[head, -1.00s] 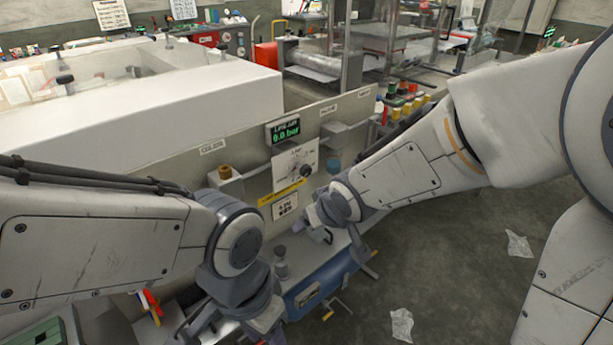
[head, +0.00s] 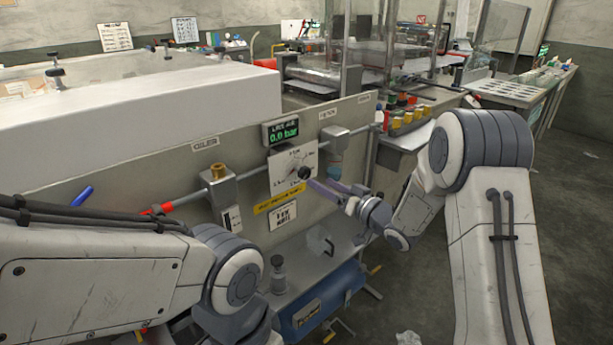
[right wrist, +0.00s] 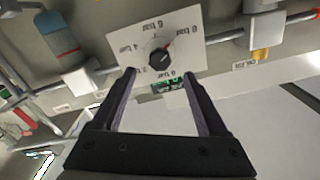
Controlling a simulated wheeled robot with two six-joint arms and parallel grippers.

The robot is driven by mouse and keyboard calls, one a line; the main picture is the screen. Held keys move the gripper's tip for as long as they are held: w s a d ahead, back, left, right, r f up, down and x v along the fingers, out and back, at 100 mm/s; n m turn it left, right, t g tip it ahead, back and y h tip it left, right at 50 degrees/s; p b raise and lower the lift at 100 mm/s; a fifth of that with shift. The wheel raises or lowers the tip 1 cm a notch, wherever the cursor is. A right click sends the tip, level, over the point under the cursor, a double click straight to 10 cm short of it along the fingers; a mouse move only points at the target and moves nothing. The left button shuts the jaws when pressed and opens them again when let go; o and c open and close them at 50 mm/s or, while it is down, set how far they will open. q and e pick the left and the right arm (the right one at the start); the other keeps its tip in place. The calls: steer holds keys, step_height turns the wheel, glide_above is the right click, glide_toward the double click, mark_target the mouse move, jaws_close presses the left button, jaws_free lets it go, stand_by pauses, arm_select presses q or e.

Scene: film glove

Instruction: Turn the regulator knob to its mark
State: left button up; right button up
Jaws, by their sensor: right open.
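The black regulator knob (head: 304,173) sits on a white dial plate (head: 283,165) on the grey panel. In the right wrist view the knob (right wrist: 159,56) has bar numbers around it and a red mark (right wrist: 169,44) beside it. The display (head: 282,132) above the plate reads 0.0 bar. My right gripper (head: 318,185) is open and points at the knob from the lower right. In the right wrist view its fingertips (right wrist: 160,74) stand on either side, just short of the knob, with nothing between them. My left arm shows at lower left; its gripper is out of view.
A pipe with a brass-topped valve block (head: 217,185) runs left of the dial; another block (head: 335,135) is to the right. Below are a shelf with a small grey bottle (head: 278,275) and a blue tank (head: 325,298). Open floor lies right.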

mark_target(307, 174)
steer(key=x, duration=0.7)
steer(key=shift+w+a, duration=0.1)
steer(key=shift+w, duration=0.1)
jaws_close()
